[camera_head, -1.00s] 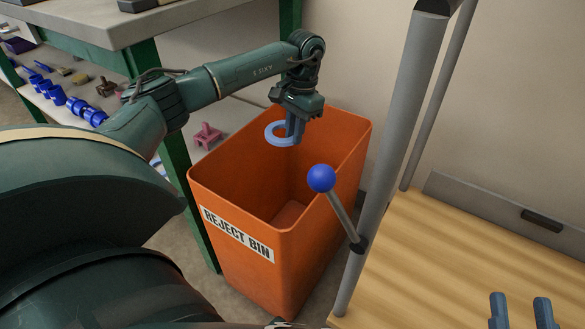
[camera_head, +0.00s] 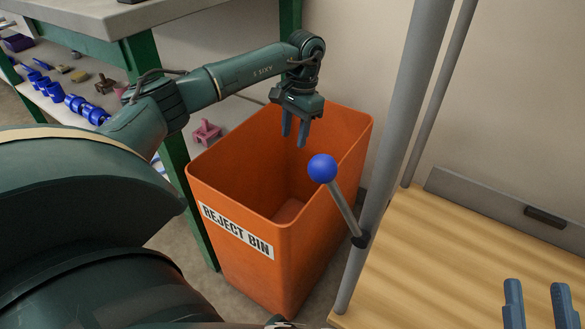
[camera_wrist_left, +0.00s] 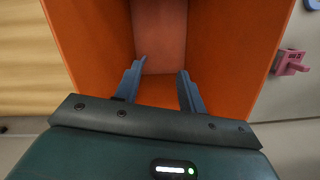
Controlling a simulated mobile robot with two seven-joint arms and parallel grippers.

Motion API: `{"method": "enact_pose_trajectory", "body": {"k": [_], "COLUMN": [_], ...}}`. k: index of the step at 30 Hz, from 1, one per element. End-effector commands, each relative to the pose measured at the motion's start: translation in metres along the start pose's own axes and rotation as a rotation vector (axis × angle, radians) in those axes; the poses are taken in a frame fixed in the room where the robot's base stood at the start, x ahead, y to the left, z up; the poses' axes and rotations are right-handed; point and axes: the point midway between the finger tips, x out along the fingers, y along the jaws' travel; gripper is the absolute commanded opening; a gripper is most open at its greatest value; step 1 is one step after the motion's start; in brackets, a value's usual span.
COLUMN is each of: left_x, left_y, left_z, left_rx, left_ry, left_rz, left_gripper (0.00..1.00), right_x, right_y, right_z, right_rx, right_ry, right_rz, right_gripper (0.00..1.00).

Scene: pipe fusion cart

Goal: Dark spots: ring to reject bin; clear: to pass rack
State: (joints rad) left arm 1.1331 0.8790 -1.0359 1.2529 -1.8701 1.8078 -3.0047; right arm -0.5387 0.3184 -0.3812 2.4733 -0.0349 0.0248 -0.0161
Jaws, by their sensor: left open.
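The orange reject bin (camera_head: 240,275), with its label on the front, stands in the middle of the head view. My left gripper (camera_head: 295,142) hangs over the far part of the bin, fingers down, open and empty. In the left wrist view its fingers (camera_wrist_left: 158,85) are spread above the bin's inside, and the bin's wall (camera_wrist_left: 240,45) shows to the right. No ring is visible inside; part of the bin's inside is hidden. My right gripper (camera_head: 538,300) shows only its fingertips at the lower right, apart with nothing between them. The pass rack is not in view.
A blue ball-ended lever (camera_head: 323,169) sticks up beside the bin's right side, close to a grey post (camera_head: 400,130). A wooden top (camera_head: 450,255) lies right of it. A green-legged bench (camera_head: 180,190) with blue fittings (camera_head: 75,103) on its shelf stands left.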

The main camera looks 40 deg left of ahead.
Motion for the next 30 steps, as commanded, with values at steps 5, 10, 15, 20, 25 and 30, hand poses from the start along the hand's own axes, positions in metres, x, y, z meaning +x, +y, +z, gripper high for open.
{"method": "enact_pose_trajectory", "body": {"k": [5,10,15,20,25,30], "left_x": [-0.009,-0.040,-0.081,-0.112,-0.128,-0.132], "left_y": [0.000,0.000,0.000,-0.001,0.000,0.000], "left_z": [0.000,0.000,0.000,0.000,0.000,0.000], "left_rx": [0.000,0.000,0.000,-0.001,-0.001,-0.001], "left_ry": [0.002,0.003,0.004,0.003,0.001,0.000], "left_rz": [0.000,-0.001,-0.001,-0.002,-0.001,0.000], "left_gripper": [0.40,0.40,0.40,0.40,0.40,0.40], "right_x": [0.001,-0.009,-0.008,-0.008,-0.008,-0.011], "right_y": [0.000,-0.007,-0.003,-0.002,-0.001,0.000], "right_z": [-0.003,0.010,0.006,0.007,0.004,0.012], "right_rx": [0.003,0.063,0.014,-0.014,-0.033,-0.042], "right_ry": [-0.003,-0.105,-0.112,-0.125,-0.122,-0.143], "right_rz": [0.000,0.012,0.020,0.022,0.023,0.025], "right_gripper": [0.36,0.36,0.36,0.36,0.36,0.36]}}
